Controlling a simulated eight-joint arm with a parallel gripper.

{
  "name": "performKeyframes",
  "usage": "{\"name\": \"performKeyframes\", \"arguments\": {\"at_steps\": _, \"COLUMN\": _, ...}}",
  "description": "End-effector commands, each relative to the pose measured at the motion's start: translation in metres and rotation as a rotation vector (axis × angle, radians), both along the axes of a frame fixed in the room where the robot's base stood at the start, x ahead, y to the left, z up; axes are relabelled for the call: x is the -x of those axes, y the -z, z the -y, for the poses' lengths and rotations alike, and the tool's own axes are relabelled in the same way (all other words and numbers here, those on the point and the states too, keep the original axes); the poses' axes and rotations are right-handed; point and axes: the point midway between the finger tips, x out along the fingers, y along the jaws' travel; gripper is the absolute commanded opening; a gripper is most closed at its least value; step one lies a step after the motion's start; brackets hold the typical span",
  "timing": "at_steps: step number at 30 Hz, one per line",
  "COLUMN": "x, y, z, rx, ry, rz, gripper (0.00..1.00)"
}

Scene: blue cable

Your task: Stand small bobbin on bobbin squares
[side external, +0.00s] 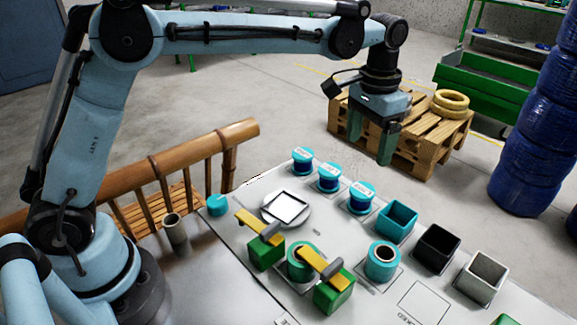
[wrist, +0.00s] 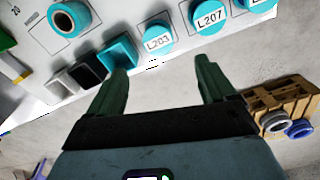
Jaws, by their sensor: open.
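Several blue-wound bobbins with teal flanges and white labels stand in a row at the table's back edge, including a near one (side external: 361,197), a middle one (side external: 328,177) and a far one (side external: 302,160). In the wrist view labels read L203 (wrist: 158,42) and L207 (wrist: 209,17). A teal bobbin with an open core (side external: 383,262) stands upright in an outlined square; another (side external: 301,262) sits between two green blocks. I cannot tell which is the small bobbin. An outlined square (side external: 424,304) at the front is empty. My gripper (side external: 371,146) is open and empty, above and beyond the back edge.
Teal (side external: 397,218), black (side external: 437,246) and grey (side external: 481,276) open boxes line the right side. Green blocks with yellow bars (side external: 265,254) and a round plate with a white square (side external: 287,208) stand left. A pallet (side external: 420,135) lies behind on the floor.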

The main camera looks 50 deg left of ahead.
Motion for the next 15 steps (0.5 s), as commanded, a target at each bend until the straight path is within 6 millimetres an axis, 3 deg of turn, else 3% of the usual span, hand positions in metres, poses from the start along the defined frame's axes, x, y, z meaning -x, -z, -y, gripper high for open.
{"name": "performKeyframes", "arguments": {"at_steps": 9, "x": 0.047, "y": -0.033, "z": -0.051, "rx": 0.039, "ry": -0.076, "rz": 0.167, "gripper": 0.84}}
{"name": "performKeyframes", "arguments": {"at_steps": 15, "x": 0.088, "y": -0.038, "z": -0.081, "rx": 0.059, "ry": -0.128, "rz": 0.290, "gripper": 0.84}}
